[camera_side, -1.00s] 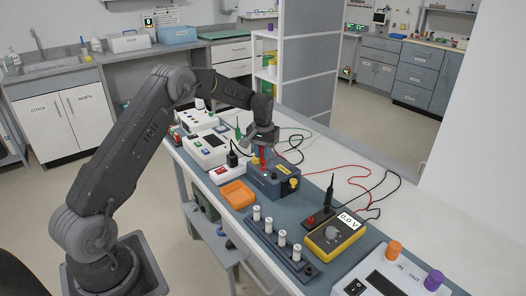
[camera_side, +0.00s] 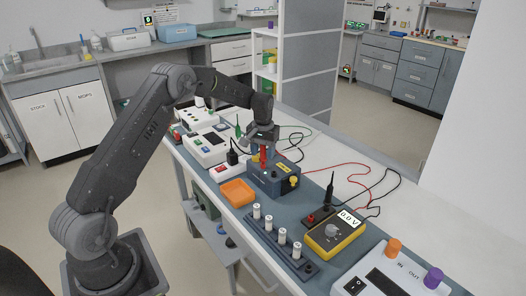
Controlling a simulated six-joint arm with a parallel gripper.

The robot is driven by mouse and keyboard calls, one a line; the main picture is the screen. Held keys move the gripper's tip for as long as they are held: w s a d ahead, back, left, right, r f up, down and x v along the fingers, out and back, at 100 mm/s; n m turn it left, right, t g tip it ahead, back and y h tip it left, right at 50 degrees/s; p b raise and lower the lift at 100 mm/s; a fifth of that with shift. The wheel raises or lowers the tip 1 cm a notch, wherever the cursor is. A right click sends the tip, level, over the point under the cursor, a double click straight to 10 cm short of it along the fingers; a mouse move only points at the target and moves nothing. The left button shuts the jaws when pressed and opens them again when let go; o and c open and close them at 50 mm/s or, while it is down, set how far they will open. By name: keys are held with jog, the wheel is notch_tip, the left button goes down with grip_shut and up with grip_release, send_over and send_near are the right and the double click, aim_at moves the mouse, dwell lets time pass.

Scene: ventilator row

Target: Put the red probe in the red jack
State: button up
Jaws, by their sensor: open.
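The red probe (camera_side: 263,154) stands about upright at the top of the blue box (camera_side: 268,185), at its back left. Its lower tip and the red jack are hidden or too small to make out, so I cannot tell how deep it sits. My gripper (camera_side: 262,142) points down at the probe's upper end, with its jaws open around or just above it. A red lead (camera_side: 345,165) runs across the bench towards the yellow meter (camera_side: 335,234). The black probe (camera_side: 329,190) stands upright in a dark holder (camera_side: 318,215) beside the meter.
The blue box has a yellow knob (camera_side: 294,181) on its right. An orange tray (camera_side: 237,193) lies in front. A rack with several white cylinders (camera_side: 282,238) stands nearer. White devices (camera_side: 208,148) stand behind. The white bench strip at the right is mostly clear apart from leads.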

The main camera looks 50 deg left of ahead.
notch_tip(320, 180, up, 13)
jog(key=shift+f, duration=0.15)
jog(key=s+d+r+m+t, duration=0.3)
jog(key=s+d+r, duration=1)
jog(key=s+d, duration=0.15)
jog(key=s+d+f+m+t, duration=0.1)
jog(key=s+d, duration=0.3)
jog(key=s, duration=0.5)
jog(key=s+d+f+m+t, duration=0.1)
jog(key=s+d+f, duration=0.3)
jog(key=s, duration=0.5)
jog(key=shift+m+t, duration=0.3)
jog(key=shift+m, duration=0.2)
